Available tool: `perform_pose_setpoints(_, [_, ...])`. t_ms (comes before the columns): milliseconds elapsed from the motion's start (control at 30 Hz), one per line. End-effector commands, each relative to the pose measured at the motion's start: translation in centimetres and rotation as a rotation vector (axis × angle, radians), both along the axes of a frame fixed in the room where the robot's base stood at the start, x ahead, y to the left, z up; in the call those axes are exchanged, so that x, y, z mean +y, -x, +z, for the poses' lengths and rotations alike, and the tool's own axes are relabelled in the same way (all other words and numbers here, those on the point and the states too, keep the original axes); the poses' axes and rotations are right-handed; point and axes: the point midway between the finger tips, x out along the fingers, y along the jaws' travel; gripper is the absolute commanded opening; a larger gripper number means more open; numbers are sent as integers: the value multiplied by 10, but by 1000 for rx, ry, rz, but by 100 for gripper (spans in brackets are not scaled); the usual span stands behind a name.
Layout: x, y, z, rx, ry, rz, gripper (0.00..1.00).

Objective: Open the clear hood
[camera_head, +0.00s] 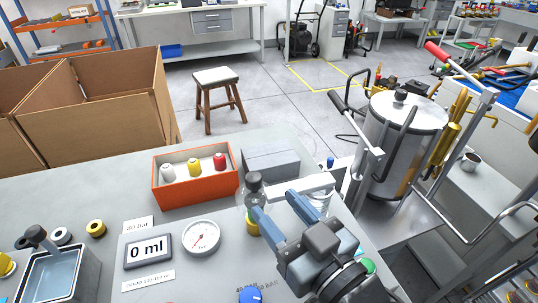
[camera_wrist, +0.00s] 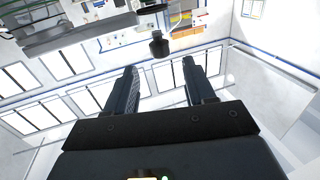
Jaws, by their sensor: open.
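The clear hood (camera_head: 242,200) stands on the grey bench in the head view, topped by a black knob (camera_head: 254,182). Its see-through wall is faint, and my gripper hides part of it. A yellow part shows low down beside the blue finger. My gripper (camera_head: 277,207) is open, its two blue fingers pointing toward the hood and knob from the front right. In the wrist view, my gripper (camera_wrist: 160,72) has its fingers wide apart with nothing between them. A black knob-like piece (camera_wrist: 159,46) shows beyond the tips. I cannot tell whether a finger touches the hood.
An orange tray (camera_head: 194,199) with several coloured spools and a grey block (camera_head: 270,163) stand behind the hood. A metal tank (camera_head: 400,145) stands behind right.

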Motion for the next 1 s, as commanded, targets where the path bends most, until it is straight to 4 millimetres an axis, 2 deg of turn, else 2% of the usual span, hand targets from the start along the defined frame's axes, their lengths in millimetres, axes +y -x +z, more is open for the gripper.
perform_pose_setpoints(167, [10, -11, 4, -2, -4, 8, 54])
perform_pose_setpoints(600, [40, -62, 3, -2, -2, 6, 54])
perform_pose_setpoints(1000, [44, -69, 2, -2, -2, 5, 54])
